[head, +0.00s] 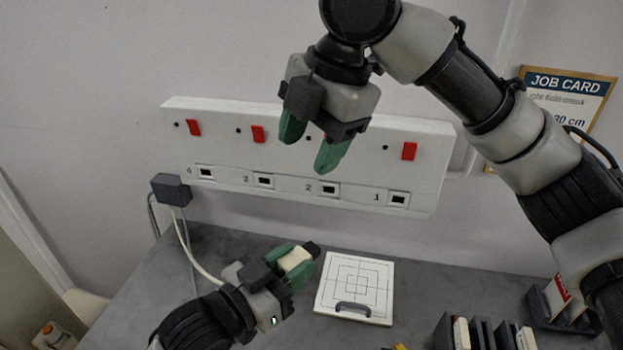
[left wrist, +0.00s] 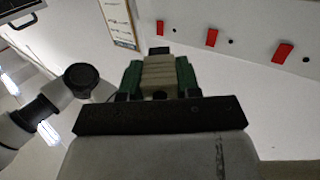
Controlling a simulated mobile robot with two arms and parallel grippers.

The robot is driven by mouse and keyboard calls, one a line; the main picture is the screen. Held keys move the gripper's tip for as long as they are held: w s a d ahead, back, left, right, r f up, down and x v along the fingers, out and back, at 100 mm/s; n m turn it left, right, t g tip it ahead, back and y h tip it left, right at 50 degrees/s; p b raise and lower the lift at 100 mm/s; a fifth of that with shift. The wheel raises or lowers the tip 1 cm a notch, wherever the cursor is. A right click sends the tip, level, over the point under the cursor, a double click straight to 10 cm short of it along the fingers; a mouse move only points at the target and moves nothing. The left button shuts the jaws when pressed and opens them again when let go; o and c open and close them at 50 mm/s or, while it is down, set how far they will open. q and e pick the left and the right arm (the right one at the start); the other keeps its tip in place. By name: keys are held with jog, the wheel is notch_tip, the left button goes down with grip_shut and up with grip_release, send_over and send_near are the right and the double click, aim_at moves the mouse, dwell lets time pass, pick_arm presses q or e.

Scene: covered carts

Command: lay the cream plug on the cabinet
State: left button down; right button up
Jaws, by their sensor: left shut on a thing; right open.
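The cream plug (head: 295,259) is held between the green fingers of my left gripper (head: 291,262), which is shut on it. A dark end of the plug points up and to the right. In the left wrist view the plug (left wrist: 159,75) sits between the fingers of my left gripper (left wrist: 159,80). The left gripper is over the grey cabinet top (head: 235,245), left of the white board. My right gripper (head: 312,142) is open and empty in front of the socket panel. Whether the plug touches the cabinet I cannot tell.
A white socket panel (head: 285,167) with red switches and numbered sockets is on the wall. A dark plug (head: 172,188) with cables is at its left end. A white board (head: 356,284) with a handle lies on the cabinet. Dark racks (head: 483,333) stand at right. A job card (head: 565,90) hangs on the wall.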

aim_at(312, 245)
notch_tip(312, 245, down, 18)
jog(key=h, duration=0.3)
dwell(0.3)
jog(key=c, duration=0.9)
pick_arm(q)
jog(key=c, duration=0.7)
grip_release()
